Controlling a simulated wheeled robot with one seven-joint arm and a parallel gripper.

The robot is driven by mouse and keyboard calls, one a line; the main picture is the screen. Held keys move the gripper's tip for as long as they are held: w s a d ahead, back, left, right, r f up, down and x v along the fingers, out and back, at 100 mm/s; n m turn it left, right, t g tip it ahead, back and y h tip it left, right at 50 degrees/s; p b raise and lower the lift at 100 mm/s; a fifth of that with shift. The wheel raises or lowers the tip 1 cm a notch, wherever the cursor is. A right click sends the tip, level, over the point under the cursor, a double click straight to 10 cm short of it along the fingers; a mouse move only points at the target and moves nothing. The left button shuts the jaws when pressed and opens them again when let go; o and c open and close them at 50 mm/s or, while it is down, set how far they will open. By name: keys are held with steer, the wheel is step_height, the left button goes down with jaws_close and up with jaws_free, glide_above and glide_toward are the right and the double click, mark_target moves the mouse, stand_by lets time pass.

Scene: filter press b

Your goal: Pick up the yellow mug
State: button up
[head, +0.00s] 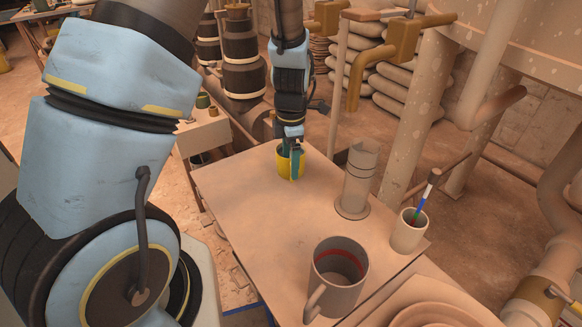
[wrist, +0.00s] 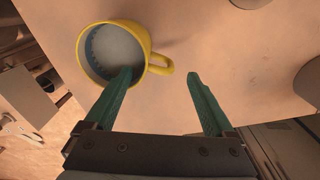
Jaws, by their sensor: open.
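The yellow mug (head: 283,167) stands upright near the far edge of the table in the head view. In the wrist view the yellow mug (wrist: 105,48) is at the upper left, with a pale inside and its handle pointing right. My gripper (head: 292,150) is directly at the mug, its teal fingers overlapping it. In the wrist view my gripper (wrist: 159,74) is open and holds nothing. Its left finger overlaps the mug's near right rim and its right finger is beyond the handle. I cannot tell whether either finger touches the mug.
On the table (head: 240,205) stand a grey cylindrical fitting (head: 357,180), a large mug with a red band (head: 336,275), and a cup (head: 407,235) holding a brush. A round dish (head: 440,315) is at the front right. The table's left part is bare.

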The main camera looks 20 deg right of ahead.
mark_target(290, 179)
steer(key=shift+w+d+f, duration=0.1)
steer(key=shift+w+f, duration=0.05)
steer(key=shift+f, duration=1.45)
steer(key=shift+w+f, duration=0.1)
steer(key=shift+f, duration=1.45)
jaws_close()
